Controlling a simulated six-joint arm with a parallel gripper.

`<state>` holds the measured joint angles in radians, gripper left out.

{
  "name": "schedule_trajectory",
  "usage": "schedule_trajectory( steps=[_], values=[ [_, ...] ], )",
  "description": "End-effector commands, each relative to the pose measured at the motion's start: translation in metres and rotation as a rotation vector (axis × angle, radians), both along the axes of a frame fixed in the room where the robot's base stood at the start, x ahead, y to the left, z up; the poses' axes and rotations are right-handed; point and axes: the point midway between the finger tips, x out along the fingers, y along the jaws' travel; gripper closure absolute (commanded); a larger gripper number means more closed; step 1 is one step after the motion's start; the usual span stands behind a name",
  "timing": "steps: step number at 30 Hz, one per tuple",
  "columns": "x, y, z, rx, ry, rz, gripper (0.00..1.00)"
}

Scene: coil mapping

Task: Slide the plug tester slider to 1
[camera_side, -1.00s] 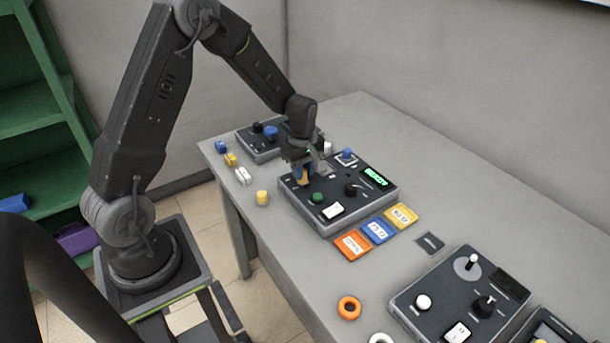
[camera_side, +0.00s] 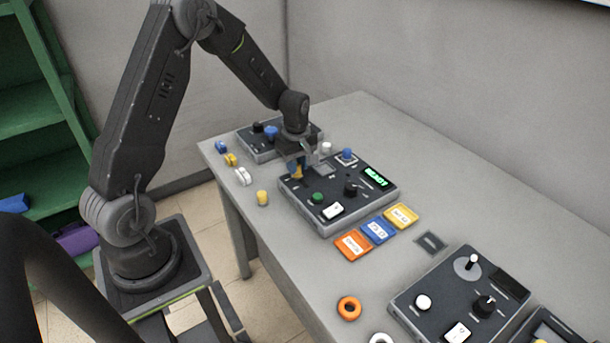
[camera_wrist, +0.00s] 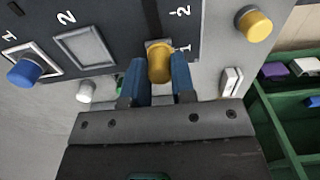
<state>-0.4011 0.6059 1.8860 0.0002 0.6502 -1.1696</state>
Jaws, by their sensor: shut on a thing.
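The plug tester (camera_side: 335,215) is a dark panel box on the grey table, with a lit green display (camera_side: 374,178) too small to read. My gripper (camera_side: 298,172) is over its left rear part. In the wrist view my gripper's blue fingers (camera_wrist: 160,75) are shut on the yellow slider knob (camera_wrist: 160,63), one finger on each side. The knob is beside the printed "1", and the "2" is farther off.
A blue plug (camera_side: 346,154) stands in the tester's square marked 1; the square marked 2 is empty (camera_wrist: 85,47). A green button (camera_side: 317,198) and black knob (camera_side: 350,189) are on the panel. Another panel (camera_side: 262,146) stands behind, and a yellow cylinder (camera_side: 262,198) stands at the left.

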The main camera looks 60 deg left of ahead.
Motion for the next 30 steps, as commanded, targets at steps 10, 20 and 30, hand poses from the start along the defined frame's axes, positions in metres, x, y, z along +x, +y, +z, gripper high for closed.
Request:
schedule_trajectory(
  steps=[10, 20, 30],
  values=[
    [0.001, 0.0025, 0.0012, 0.001, -0.003, 0.0, 0.93],
    [0.001, 0.004, 0.0013, 0.001, -0.004, 0.0, 0.93],
    [0.0011, 0.004, 0.0013, 0.001, -0.004, 0.0, 0.72]
  ],
)
